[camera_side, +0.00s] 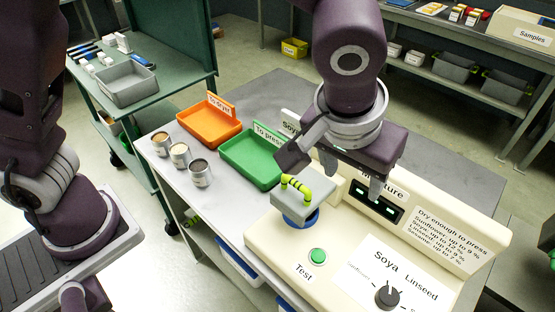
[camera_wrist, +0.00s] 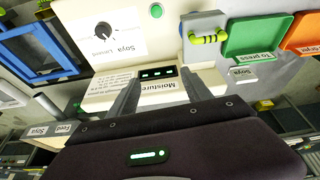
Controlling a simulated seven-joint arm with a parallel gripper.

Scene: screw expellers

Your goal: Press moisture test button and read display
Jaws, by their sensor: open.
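The cream moisture meter (camera_side: 345,262) stands on the grey bench. Its green Test button (camera_side: 318,256) is on the front left of the top face and also shows in the wrist view (camera_wrist: 157,11). The dark display (camera_side: 376,202) on the upright panel shows lit green segments, too small to read; it shows in the wrist view too (camera_wrist: 157,73). A grey lid with a yellow-green handle (camera_side: 296,187) sits over a blue ring on the meter. My gripper (camera_side: 345,185) is open and empty, in front of the display panel, behind and above the button.
A selector knob (camera_side: 387,295) marked Soya and Linseed is at the meter's front right. A green tray (camera_side: 252,157), an orange tray (camera_side: 209,124) and three metal cups (camera_side: 180,155) stand left of the meter. Free space lies above the button.

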